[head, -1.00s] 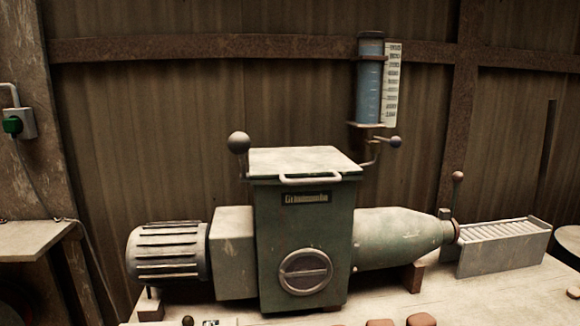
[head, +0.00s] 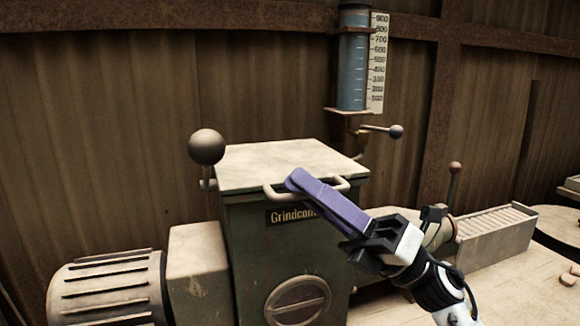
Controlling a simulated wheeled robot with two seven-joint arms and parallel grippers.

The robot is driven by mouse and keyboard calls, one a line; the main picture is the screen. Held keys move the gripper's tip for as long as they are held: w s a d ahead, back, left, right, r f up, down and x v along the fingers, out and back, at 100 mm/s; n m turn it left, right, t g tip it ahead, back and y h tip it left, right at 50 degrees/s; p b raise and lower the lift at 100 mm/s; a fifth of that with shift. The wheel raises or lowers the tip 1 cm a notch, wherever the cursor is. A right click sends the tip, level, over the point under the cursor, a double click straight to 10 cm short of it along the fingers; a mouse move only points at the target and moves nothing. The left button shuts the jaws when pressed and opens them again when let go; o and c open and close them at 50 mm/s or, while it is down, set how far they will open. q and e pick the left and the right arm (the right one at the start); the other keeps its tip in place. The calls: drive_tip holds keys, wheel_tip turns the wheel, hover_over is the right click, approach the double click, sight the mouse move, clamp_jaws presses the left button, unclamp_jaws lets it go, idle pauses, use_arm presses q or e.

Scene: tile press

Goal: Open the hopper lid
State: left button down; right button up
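The hopper lid (head: 285,163) is a pale flat plate lying closed on top of the green hopper box (head: 250,235). Its light bar handle (head: 340,184) runs along the front edge. My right gripper (head: 300,183), with purple fingers, reaches in from the lower right, and its fingertips overlap the handle's middle in the head view. The fingers hide that part of the handle. They line up one behind the other, so I cannot tell whether they are open, shut or touching the bar. My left gripper is not in view.
A lever with a dark ball knob (head: 206,147) stands left of the lid. A water gauge (head: 353,60) with a small lever (head: 396,131) is behind it. A ribbed motor (head: 108,290) is at lower left, and a slatted tray (head: 495,232) is at right.

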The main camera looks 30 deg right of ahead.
drive_tip(key=shift+p+x, duration=0.3)
drive_tip(key=shift+x, duration=1.2)
clamp_jaws()
drive_tip(key=shift+w, duration=0.1)
